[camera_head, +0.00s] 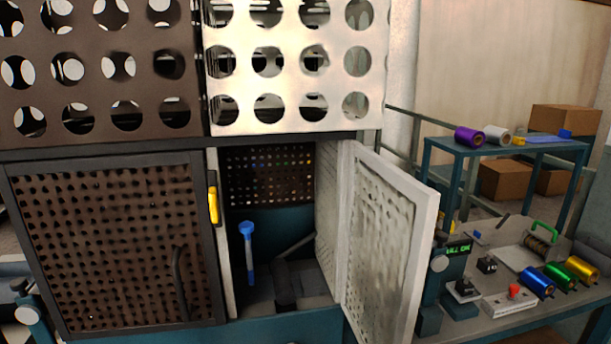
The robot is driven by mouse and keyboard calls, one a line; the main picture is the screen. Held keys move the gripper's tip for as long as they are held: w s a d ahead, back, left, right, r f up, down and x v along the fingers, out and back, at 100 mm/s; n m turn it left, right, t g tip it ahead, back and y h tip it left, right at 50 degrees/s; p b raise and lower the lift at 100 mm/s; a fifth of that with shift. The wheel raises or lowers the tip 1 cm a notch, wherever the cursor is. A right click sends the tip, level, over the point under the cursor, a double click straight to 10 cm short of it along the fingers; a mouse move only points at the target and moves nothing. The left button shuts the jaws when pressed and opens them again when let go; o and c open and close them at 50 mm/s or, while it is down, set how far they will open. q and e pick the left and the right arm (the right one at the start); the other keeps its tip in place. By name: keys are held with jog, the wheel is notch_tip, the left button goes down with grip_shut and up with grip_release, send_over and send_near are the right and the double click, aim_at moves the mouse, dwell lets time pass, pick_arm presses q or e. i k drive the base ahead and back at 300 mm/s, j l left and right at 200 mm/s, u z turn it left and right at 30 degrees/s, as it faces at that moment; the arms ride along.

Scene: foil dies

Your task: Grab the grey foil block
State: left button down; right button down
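I cannot pick out the grey foil block with certainty. A dark grey blocky shape (287,283) sits low inside the open cabinet, in shadow, and I cannot tell whether it is the block. A pale grey-white roll (497,135) lies on the teal stand at the right, next to a purple roll (468,136). Neither of my grippers can be made out in the head view.
The cabinet's white perforated door (388,245) stands open toward me. The brown perforated door (115,240) at left is shut. A blue-headed lever (248,250) stands in the opening. Blue (537,283), green (560,277) and gold (582,270) rolls lie on the right bench.

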aim_at(309, 281)
jog(key=i+l+u, duration=0.3)
jog(key=l, duration=0.25)
jog(key=l+u, duration=0.3)
jog(key=l, duration=0.25)
jog(key=i+l+u, duration=0.1)
jog(key=l+u, duration=0.2)
jog(key=l, duration=0.3)
jog(key=j+z, duration=0.25)
jog(key=j, duration=0.2)
jog(key=j+z, duration=0.25)
jog(key=j, duration=0.95)
